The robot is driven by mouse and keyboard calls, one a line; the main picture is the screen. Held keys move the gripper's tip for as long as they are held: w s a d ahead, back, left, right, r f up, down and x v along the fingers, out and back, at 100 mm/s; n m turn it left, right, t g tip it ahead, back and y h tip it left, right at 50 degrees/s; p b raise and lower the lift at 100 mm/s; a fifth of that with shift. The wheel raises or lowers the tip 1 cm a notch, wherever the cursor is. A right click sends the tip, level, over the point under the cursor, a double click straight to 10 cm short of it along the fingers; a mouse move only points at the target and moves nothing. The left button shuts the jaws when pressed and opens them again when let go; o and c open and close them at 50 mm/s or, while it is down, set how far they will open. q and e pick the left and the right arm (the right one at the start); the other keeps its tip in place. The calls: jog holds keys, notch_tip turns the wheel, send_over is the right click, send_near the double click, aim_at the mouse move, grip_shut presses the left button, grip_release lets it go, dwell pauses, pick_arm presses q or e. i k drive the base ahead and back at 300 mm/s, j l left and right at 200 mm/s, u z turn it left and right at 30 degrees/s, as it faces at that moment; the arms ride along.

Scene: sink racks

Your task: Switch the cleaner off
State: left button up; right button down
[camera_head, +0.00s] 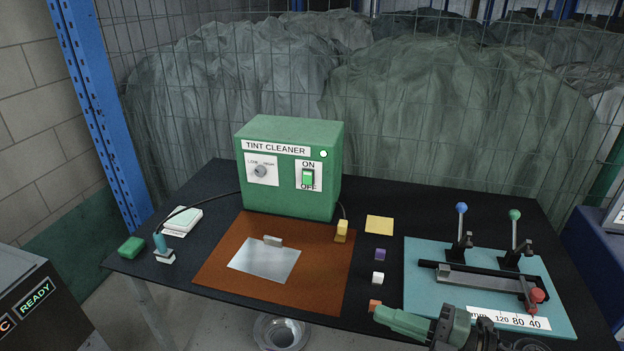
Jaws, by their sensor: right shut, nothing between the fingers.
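The tint cleaner (290,135) is a green box at the back of the black table. Its front has a green rocker switch (308,177) between the words ON and OFF. I cannot tell for sure which way the rocker is tipped. A grey knob (260,171) marked LOW and HIGH is left of the switch. My right gripper (379,314) is shut and empty at the table's front edge, well in front of and right of the cleaner. My left gripper is out of view.
A brown mat (215,265) with a clear sheet (262,262) lies before the cleaner. A corded teal-handled tool (160,243) stands at left. Small blocks (381,255) lie right of the mat. A teal board (425,270) with two levers is at right. A wire fence stands behind.

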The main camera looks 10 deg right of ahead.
aim_at(307, 174)
jog(key=i, duration=1.2)
